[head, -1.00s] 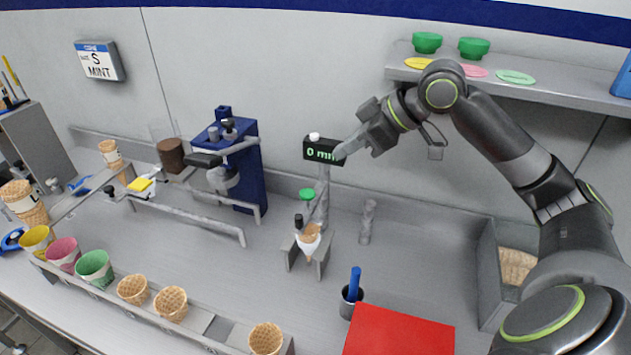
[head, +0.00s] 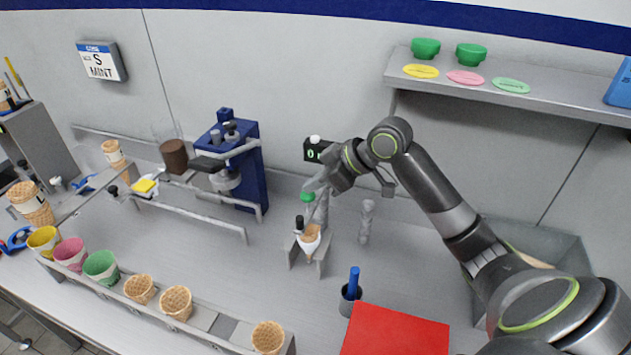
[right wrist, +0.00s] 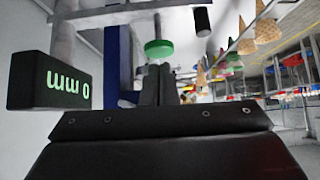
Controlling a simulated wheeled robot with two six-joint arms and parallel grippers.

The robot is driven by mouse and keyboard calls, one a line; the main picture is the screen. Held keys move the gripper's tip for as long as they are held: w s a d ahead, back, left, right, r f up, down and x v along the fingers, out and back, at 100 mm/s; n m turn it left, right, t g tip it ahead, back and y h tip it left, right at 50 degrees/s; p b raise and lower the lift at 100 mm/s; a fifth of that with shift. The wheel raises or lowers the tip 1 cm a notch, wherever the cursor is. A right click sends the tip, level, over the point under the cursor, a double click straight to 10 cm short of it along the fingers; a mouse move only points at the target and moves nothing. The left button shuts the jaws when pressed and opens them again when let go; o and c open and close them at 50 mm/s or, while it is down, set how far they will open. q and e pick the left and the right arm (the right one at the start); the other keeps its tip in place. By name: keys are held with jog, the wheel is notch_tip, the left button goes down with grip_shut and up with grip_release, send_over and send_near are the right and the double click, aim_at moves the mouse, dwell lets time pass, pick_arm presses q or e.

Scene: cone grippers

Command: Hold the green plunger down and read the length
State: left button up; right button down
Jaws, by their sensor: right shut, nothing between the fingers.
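The green plunger (head: 308,197) is a small green cap on the grey measuring stand, above a cone (head: 309,238) held in a grey bracket. It also shows in the right wrist view (right wrist: 158,48), just beyond my fingertips. My right gripper (head: 316,184) is shut and empty, its tip just above the plunger in the head view; whether it touches cannot be told. The black length display (head: 311,152) is partly covered by my right wrist in the head view. In the right wrist view the display (right wrist: 48,82) reads 0 mm, upside down. My left gripper is not in view.
A blue press machine (head: 248,165) stands left of the stand. A grey post (head: 367,220), a cup with a blue-handled tool (head: 351,296) and a red panel (head: 396,332) are to the right and front. Cones and coloured cups (head: 101,266) line the front rack.

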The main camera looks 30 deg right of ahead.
jog(key=shift+f, duration=0.4)
